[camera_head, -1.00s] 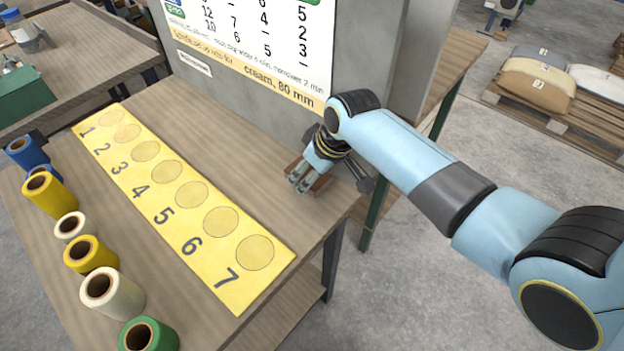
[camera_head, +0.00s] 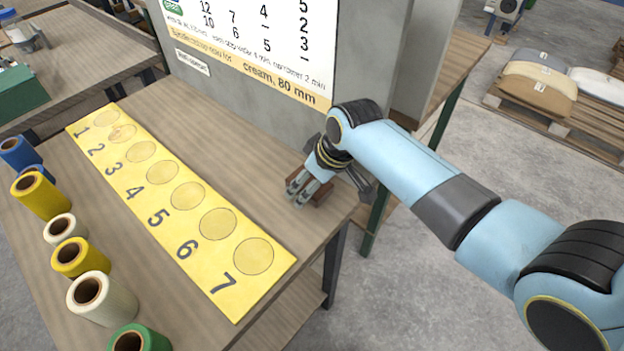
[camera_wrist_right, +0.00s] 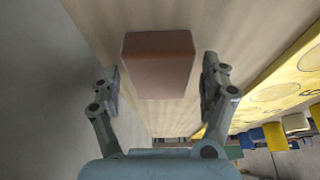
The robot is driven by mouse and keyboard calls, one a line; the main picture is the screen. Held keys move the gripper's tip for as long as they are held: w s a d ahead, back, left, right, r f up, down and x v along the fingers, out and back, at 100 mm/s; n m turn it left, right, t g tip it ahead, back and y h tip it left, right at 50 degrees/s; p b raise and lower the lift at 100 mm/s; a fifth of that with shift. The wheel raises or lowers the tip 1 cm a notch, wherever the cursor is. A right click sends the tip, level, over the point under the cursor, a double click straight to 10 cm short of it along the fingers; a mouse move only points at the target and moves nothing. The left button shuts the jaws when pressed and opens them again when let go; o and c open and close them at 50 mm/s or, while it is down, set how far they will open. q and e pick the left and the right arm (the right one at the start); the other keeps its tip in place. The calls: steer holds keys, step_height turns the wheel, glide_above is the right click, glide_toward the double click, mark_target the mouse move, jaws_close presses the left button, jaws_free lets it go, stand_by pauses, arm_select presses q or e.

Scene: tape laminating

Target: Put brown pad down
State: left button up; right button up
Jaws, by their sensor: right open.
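The brown pad (camera_wrist_right: 158,66) is a small block lying on the wooden table. In the head view the brown pad (camera_head: 322,196) shows partly behind my right gripper (camera_head: 300,190), near the table's right edge. In the right wrist view my right gripper (camera_wrist_right: 160,88) is open, with one finger on each side of the pad and a visible gap at both sides. My left gripper does not show.
A yellow mat (camera_head: 200,222) with numbered circles lies left of my right gripper. Several tape rolls (camera_head: 102,298) stand along the table's left side. A grey panel with a white board (camera_head: 262,45) rises behind. Bare tabletop (camera_head: 215,130) lies between mat and panel.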

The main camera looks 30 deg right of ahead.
steer(key=shift+r, duration=0.5)
steer(key=p+v, duration=0.1)
steer(key=v, duration=1)
steer(key=shift+s+r, duration=0.15)
steer(key=shift+s, duration=0.05)
steer(key=shift+d, duration=0.1)
